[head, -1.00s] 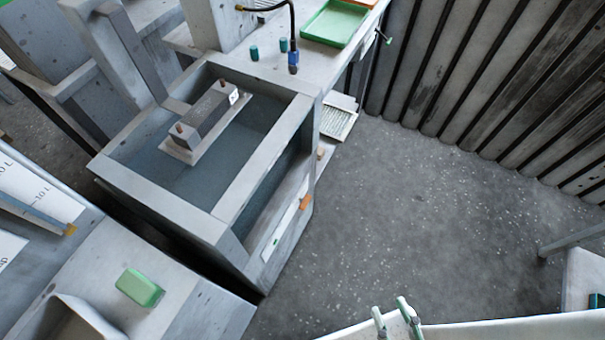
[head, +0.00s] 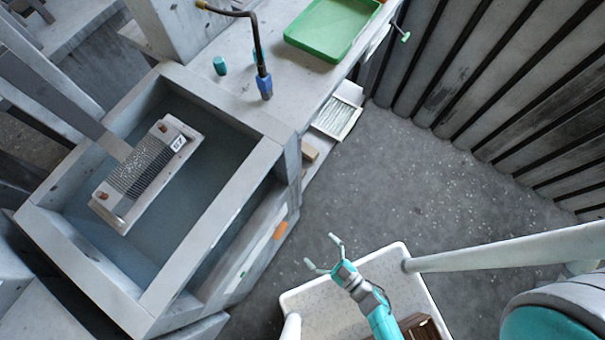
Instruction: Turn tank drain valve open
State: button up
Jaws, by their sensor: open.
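The grey tank (head: 235,205) stands at the left, with bluish liquid and a finned metal block (head: 150,170) in it. On its right outer side, a pale panel carries an orange piece (head: 280,230) and a small green mark; I cannot tell whether this is the drain valve. A green-ended handle (head: 405,37) sticks out from the bench edge further back; its role is also unclear. My gripper (head: 320,250) is open and empty, over the floor to the right of the tank and apart from it, with its fingers pointing up and left.
The bench (head: 285,75) behind the tank bears a green tray (head: 330,28), a teal cylinder (head: 220,66) and a hose with a blue end (head: 264,87). A speckled white tray (head: 400,262) lies below my arm. Bare floor (head: 420,190) lies between tank and ribbed wall (head: 500,90).

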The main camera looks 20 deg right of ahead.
aim_at(281, 231)
jog(key=w+a+f+n+g+y, duration=0.1)
jog(key=w+a+f+y, duration=0.1)
jog(key=f, duration=0.4)
jog(key=shift+w+a+f+y, duration=0.15)
jog(key=shift+a+f+y, duration=0.1)
jog(key=shift+a+y, duration=0.4)
jog(key=shift+w+r+n+y, duration=0.1)
jog(key=shift+w+n+y, duration=0.2)
jog(key=shift+w, duration=0.1)
jog(key=shift+f+x, duration=0.2)
jog(key=shift+x, duration=4.65)
jog(key=shift+s+a+f, duration=0.1)
jog(key=shift+a, duration=0.05)
jog(key=c, duration=1.1)
